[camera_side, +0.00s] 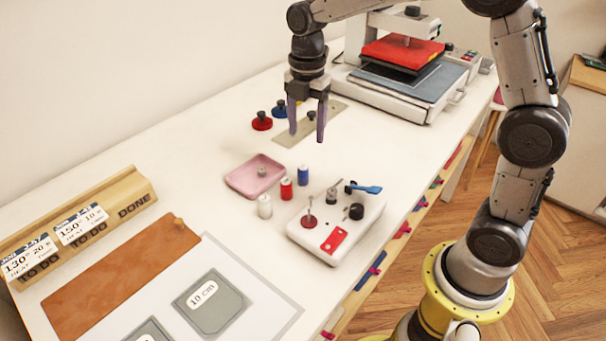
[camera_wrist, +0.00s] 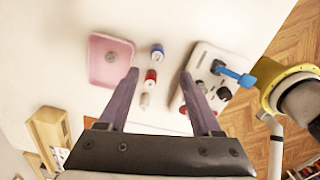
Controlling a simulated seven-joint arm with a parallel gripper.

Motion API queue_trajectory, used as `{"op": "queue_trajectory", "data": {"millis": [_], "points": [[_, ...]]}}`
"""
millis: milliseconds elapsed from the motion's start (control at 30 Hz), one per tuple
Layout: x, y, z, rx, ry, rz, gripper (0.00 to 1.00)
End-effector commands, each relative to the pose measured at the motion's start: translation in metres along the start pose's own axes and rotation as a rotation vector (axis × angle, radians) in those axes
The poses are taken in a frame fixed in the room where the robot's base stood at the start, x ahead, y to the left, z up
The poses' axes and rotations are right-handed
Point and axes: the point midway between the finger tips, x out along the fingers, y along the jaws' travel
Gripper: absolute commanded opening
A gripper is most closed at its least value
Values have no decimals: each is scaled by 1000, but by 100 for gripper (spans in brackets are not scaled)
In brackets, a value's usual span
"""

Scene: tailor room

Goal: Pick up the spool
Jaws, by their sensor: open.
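Three small spools stand upright in a row on the white table: a blue spool (camera_side: 303,175), a red spool (camera_side: 286,189) and a white spool (camera_side: 264,206). In the wrist view, the blue spool (camera_wrist: 157,51), red spool (camera_wrist: 151,77) and white spool (camera_wrist: 144,100) line up between or just beyond the fingers. My gripper (camera_side: 306,134) is open and empty, pointing down, well above the table. In the wrist view, my gripper (camera_wrist: 159,72) has its fingertips on either side of the red spool in the picture, without touching it.
A pink tray (camera_side: 243,184) holding a small grey piece lies left of the spools. A white winder (camera_side: 352,233) with pegs and a blue lever stands right of them. A heat press (camera_side: 403,50) is at the back; a brown mat (camera_side: 120,270) lies in front.

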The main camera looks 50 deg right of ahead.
Motion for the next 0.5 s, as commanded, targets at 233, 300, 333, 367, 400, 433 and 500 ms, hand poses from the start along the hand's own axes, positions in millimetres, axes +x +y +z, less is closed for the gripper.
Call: {"op": "queue_trajectory", "data": {"millis": [233,300,333,367,400,433,500], "points": [[47,-1,-1,0,1,-4,66],[56,-1,-1,1,1,-3,66],[59,-1,-1,1,1,-3,66],[62,0,-1,1,0,-1,66],[64,0,-1,1,0,-1,66],[66,0,-1,1,0,-1,66],[69,0,-1,1,0,-1,66]]}}
